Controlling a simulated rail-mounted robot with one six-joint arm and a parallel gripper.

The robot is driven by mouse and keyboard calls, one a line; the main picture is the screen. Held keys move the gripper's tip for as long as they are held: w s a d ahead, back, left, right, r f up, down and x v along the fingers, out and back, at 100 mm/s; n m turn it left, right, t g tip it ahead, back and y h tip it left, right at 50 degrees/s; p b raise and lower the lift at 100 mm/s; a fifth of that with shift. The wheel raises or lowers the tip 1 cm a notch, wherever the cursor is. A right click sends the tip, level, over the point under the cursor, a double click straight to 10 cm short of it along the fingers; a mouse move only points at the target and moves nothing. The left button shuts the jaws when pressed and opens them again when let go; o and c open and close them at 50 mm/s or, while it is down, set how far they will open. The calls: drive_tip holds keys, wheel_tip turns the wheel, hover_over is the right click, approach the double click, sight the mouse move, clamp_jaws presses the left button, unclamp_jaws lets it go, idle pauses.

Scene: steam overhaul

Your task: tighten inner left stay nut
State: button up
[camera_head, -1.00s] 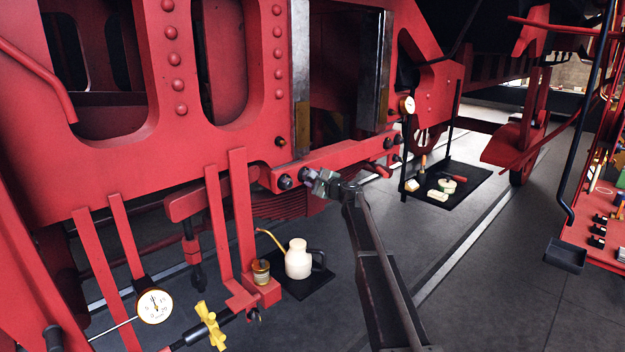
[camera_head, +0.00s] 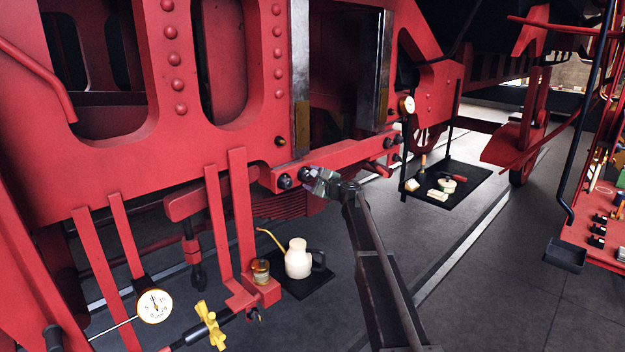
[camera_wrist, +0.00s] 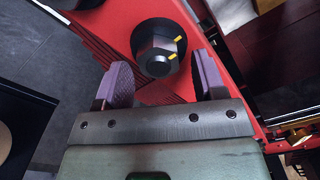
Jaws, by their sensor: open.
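The stay nut in front of my gripper is a dark hex nut (camera_wrist: 155,60) with yellow marks, on a round dark washer against the red stay bar. In the head view this nut (camera_head: 304,174) is the inner one of the left pair; the other left nut (camera_head: 285,182) sits just left of it. My gripper (camera_head: 312,180) is open, with its purple-padded fingers pointing at the nut. In the wrist view the open fingers (camera_wrist: 161,80) stand either side of the nut's near end; I cannot tell whether they touch it.
The red frame (camera_head: 225,150) rises behind the bar. A cream oil can (camera_head: 298,259) stands on a dark mat below left. A dial gauge (camera_head: 155,306) and a yellow wing-handled part (camera_head: 210,325) are at lower left. Another mat with tools (camera_head: 465,195) lies right. Open floor is between.

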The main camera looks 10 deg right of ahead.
drive_tip(key=v, duration=1)
drive_tip(key=shift+s+d, duration=0.3)
drive_tip(key=s+a+f+n+g+h, duration=0.1)
drive_tip(key=s+a+f+n+g, duration=0.2)
drive_tip(key=s, duration=0.4)
drive_tip(key=s+a+f+n+g+h, duration=0.1)
drive_tip(key=s+f+n+g, duration=0.35)
drive_tip(key=s, duration=0.25)
drive_tip(key=s+a+f+n+g, duration=0.25)
drive_tip(key=s+f+n, duration=0.2)
drive_tip(key=s, duration=0.25)
drive_tip(key=s+f+n+g+h, duration=0.2)
drive_tip(key=s+h, duration=0.2)
drive_tip(key=s, duration=0.9)
drive_tip(key=s+f+n+g+h, duration=0.3)
drive_tip(key=s+h, duration=0.1)
drive_tip(key=s, duration=0.9)
drive_tip(key=shift+a, duration=0.15)
